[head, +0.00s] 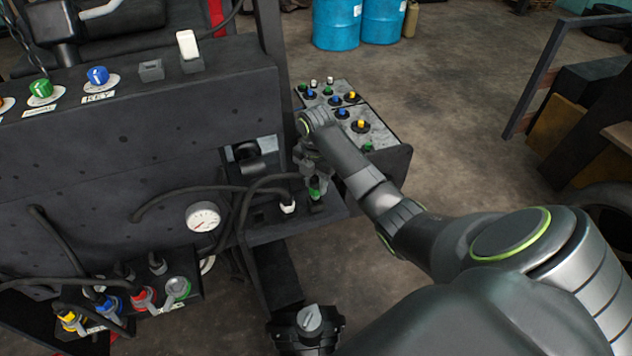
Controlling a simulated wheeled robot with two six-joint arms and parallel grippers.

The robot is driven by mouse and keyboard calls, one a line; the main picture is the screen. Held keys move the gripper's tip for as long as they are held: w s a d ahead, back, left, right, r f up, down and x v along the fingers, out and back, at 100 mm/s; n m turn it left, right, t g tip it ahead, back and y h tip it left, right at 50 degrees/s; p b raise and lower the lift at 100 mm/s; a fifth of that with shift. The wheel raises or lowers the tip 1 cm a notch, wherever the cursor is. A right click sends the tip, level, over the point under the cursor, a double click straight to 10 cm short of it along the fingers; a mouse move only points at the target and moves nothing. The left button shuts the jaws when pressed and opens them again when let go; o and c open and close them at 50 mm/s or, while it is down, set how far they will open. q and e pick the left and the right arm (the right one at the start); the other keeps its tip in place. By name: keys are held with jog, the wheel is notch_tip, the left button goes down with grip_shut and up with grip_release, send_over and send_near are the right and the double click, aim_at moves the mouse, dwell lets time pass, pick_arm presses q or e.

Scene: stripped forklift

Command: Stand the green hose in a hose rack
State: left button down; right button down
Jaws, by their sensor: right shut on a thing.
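The green hose (316,187) shows as a short green-banded end in the head view, just right of centre. My right gripper (313,172) is shut on it from above. The hose end points down at a dark holder on a small black shelf (270,232), which looks like a hose rack. I cannot tell whether it is seated in the holder or just above it. A black hose with a white collar (288,207) stands beside it on the shelf, to the left. An empty-looking dark slot (259,217) lies further left.
A dark panel with knobs (120,130) fills the left. Yellow, blue and red couplings and a green-ringed port (178,287) sit at lower left, near a round gauge (202,217). A button box (398,148) stands close behind my right arm. Blue drums (337,25) stand far back.

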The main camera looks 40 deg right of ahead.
jog(key=shift+f+p, duration=0.1)
jog(key=shift+p, duration=0.2)
jog(key=shift+f, duration=0.65)
dwell(0.6)
jog(key=shift+f+b, duration=0.4)
jog(key=shift+f, duration=0.4)
dwell(0.7)
jog(key=c, duration=1)
grip_release()
jog(key=shift+o, duration=0.2)
